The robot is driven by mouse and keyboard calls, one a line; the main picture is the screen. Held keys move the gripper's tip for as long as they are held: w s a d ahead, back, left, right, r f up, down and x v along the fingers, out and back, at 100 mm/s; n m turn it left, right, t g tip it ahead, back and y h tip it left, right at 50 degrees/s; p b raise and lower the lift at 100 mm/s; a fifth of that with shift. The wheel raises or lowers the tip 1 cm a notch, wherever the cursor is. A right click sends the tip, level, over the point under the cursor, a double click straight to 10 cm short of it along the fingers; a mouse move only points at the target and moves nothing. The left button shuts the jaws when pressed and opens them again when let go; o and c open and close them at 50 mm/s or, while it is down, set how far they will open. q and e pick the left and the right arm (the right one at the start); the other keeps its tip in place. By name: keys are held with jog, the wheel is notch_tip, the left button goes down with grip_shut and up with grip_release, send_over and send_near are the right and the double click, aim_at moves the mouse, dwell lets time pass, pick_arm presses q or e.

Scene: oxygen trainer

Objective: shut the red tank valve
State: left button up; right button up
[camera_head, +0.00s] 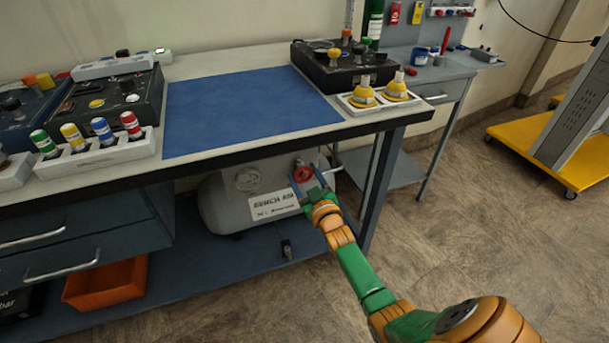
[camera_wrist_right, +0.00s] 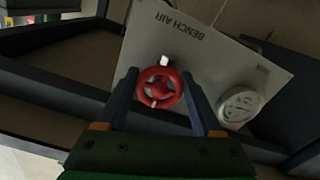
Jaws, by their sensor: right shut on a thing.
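The red tank valve (camera_head: 303,174) is a small round handwheel on the right end of the white bench air tank (camera_head: 215,205) under the workbench. In the right wrist view the red valve (camera_wrist_right: 159,88) shows as a spoked wheel with a white mark on its rim. My right gripper (camera_head: 309,182) reaches it from the front right, and its two fingers (camera_wrist_right: 160,92) stand on either side of the wheel, shut on it. The tank's label reads BENCH AIR (camera_head: 275,205). A round gauge (camera_head: 248,179) sits left of the valve. My left gripper is not in view.
The workbench top (camera_head: 240,60) with a blue mat (camera_head: 240,110) lies above the tank, its front edge close over my right gripper. A table leg (camera_head: 381,190) stands to the right of the valve. An orange bin (camera_head: 105,284) is on the lower shelf.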

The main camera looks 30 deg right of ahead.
jog(key=shift+f+m, duration=0.15)
jog(key=shift+m, duration=0.25)
jog(key=o, duration=1.4)
jog(key=shift+c, duration=0.2)
jog(key=shift+s+a+p, duration=0.15)
jog(key=shift+s+p, duration=0.15)
jog(key=shift+s, duration=0.1)
jog(key=p+v, duration=0.1)
jog(key=v, duration=0.5)
jog(key=shift+s+p, duration=0.15)
jog(key=shift+p, duration=0.15)
